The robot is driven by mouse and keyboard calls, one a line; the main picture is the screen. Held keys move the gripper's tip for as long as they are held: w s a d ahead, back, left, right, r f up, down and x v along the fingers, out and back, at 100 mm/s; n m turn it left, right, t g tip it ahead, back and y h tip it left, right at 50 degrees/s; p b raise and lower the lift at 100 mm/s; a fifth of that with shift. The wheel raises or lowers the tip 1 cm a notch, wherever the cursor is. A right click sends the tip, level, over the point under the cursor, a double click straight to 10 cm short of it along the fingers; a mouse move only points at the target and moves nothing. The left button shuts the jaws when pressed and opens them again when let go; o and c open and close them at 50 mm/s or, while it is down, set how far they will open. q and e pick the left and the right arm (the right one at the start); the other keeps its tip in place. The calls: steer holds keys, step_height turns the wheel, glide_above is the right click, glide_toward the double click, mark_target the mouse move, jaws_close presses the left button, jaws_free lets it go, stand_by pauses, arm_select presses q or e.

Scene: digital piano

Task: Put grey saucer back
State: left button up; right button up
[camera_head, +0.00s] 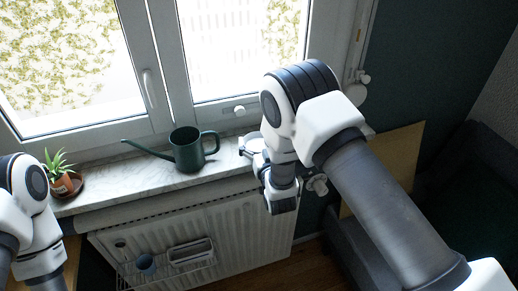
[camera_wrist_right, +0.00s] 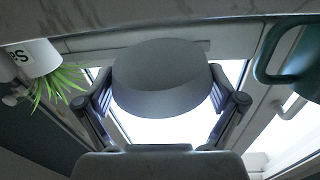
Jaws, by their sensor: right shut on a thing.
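The grey saucer (camera_wrist_right: 170,75) shows in the right wrist view as a smooth, round, dark grey body between the two fingers. My right gripper (camera_wrist_right: 163,92) is shut on it, with one finger against each side. In the head view my right gripper (camera_head: 251,146) is at the windowsill, to the right of the green watering can (camera_head: 187,149). My own arm hides much of that spot, and I cannot tell whether the saucer touches the sill. My left arm shows at the left edge of the head view, but its gripper is out of the picture.
The marble windowsill (camera_head: 112,172) runs below the window. A potted succulent (camera_head: 60,177) stands on a brown saucer at its left. A white pot (camera_wrist_right: 36,58) with a leafy plant shows in the wrist view. Below the sill are a radiator (camera_head: 235,226) and a wire basket (camera_head: 166,268).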

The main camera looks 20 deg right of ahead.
mark_target(258, 144)
steer(key=shift+w+d+f, duration=0.1)
steer(key=shift+w+d, duration=0.05)
steer(key=shift+w, duration=0.4)
steer(key=shift+w+d+f, duration=0.1)
steer(key=shift+w+d, duration=0.05)
steer(key=shift+w, duration=0.4)
steer(key=shift+w+r+b, duration=0.1)
steer(key=shift+w+b, duration=0.2)
steer(key=shift+w, duration=0.1)
steer(key=shift+f+b, duration=0.3)
steer(key=shift+f, duration=0.1)
step_height(258, 144, down, 3)
steer(key=shift+r+b, duration=0.15)
steer(key=shift+b, duration=0.6)
steer(key=shift+w, duration=0.2)
steer(key=shift+s, duration=0.15)
steer(key=o, duration=1.3)
